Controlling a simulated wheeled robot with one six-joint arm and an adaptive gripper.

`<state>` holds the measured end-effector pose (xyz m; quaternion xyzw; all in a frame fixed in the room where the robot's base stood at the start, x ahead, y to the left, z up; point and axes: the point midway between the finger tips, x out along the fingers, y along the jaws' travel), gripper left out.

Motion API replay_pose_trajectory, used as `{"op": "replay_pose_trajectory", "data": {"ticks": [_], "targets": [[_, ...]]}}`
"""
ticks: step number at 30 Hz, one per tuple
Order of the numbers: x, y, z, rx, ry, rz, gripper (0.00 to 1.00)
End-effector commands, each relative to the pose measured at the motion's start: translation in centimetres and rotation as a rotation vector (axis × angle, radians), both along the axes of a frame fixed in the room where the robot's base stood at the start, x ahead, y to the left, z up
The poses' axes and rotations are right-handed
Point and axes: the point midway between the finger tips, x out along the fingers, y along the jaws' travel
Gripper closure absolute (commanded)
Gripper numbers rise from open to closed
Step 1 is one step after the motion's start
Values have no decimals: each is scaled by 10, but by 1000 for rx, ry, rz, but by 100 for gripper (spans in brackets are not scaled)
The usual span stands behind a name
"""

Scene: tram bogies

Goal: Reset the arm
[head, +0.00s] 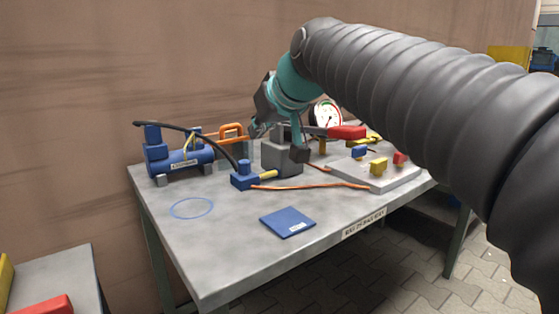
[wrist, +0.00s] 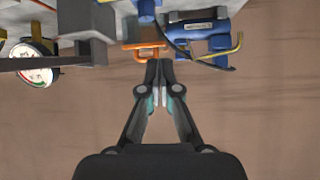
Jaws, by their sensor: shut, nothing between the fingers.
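My gripper (wrist: 158,75) shows in the wrist view with its two fingertips together and nothing between them. In the head view my gripper (head: 256,128) is over the back of the grey workbench (head: 215,265), in front of the brown wall. In the wrist view its tips appear just below an orange handle (wrist: 147,47); I cannot tell the distance between them. My arm reaches in from the right of the head view, and its dark ribbed sleeve covers much of that side.
On the bench are a blue pump (head: 182,162), a grey block (head: 280,158), a dial gauge (head: 326,115), a light plate with coloured blocks (head: 385,183), an orange cable (head: 310,186) and a blue pad (head: 288,222). The front left of the bench is mostly clear. Another table (head: 65,275) stands at lower left.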

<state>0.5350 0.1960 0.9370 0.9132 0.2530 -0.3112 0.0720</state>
Motion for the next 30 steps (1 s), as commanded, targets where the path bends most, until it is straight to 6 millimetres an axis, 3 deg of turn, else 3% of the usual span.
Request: {"op": "replay_pose_trajectory", "data": {"ticks": [8, 11, 19, 24, 30], "targets": [[-42, -55, -43, -34, 88, -113, 100], [-69, -84, -72, -52, 139, -179, 100], [-165, -159, -173, -104, 297, -380, 100], [-214, -185, -227, -127, 372, -472, 100], [-239, -196, -256, -139, 410, -517, 100]]}}
